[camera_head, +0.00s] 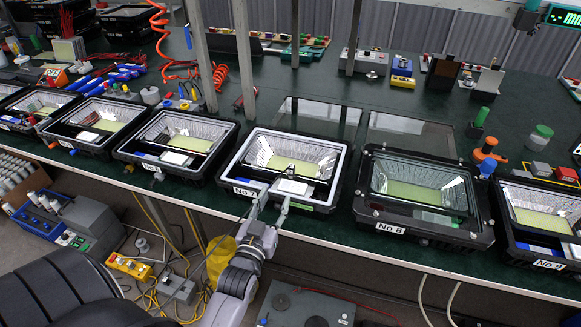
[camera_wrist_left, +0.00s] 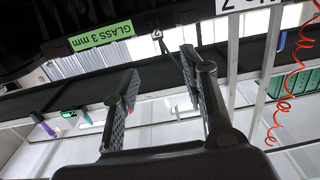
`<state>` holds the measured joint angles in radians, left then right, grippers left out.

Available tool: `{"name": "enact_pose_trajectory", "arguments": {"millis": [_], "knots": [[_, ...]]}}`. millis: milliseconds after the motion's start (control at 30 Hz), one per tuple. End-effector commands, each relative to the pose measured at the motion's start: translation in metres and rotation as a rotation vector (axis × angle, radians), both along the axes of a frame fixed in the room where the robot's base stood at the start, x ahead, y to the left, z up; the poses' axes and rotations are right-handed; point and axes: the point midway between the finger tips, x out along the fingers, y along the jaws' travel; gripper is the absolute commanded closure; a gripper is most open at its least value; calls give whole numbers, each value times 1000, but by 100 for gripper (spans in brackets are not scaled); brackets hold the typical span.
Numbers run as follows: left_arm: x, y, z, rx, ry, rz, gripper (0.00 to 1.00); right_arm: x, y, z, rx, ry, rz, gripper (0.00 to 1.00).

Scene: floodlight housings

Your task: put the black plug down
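My left gripper (camera_head: 275,198) reaches over the front rim of the floodlight housing labelled No 7 (camera_head: 246,191). Its two fingers are spread apart with nothing seen between them; the gap also shows in the left wrist view (camera_wrist_left: 160,66). A small dark piece (camera_head: 291,168), perhaps the black plug, shows by the white box (camera_head: 291,187) inside this housing, just beyond the fingertips. In the left wrist view a small dark piece with a thin lead (camera_wrist_left: 158,36) shows beyond the gap. Neither is clear enough to name surely. My right gripper is not in view.
Housing No 8 (camera_head: 391,228), with a dark frame over it, stands to the right, and another open housing (camera_head: 150,160) to the left. Upright metal posts (camera_head: 240,55) rise behind the row. A green "GLASS 3 mm" label (camera_wrist_left: 100,34) is on the housing front. The green bench behind is partly clear.

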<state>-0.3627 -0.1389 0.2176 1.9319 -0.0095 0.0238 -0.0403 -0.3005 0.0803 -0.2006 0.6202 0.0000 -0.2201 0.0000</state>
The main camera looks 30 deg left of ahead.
Motion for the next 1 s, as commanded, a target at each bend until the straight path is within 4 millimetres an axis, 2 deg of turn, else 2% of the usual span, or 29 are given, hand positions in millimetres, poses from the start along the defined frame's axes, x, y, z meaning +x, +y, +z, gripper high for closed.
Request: {"name": "enact_pose_trajectory", "arguments": {"millis": [100, 333, 633, 900, 1000], "knots": [[28, 7, 3, 1, -4, -1, 60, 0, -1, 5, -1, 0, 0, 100], [72, 18, 2, 0, -1, -1, 60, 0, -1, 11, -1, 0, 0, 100], [95, 24, 1, 0, 0, 0, 60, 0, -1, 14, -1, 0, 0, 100], [130, 31, -1, 0, -1, -1, 60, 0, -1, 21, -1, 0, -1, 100], [137, 33, -2, 0, 0, -1, 60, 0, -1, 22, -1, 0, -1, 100]]}}
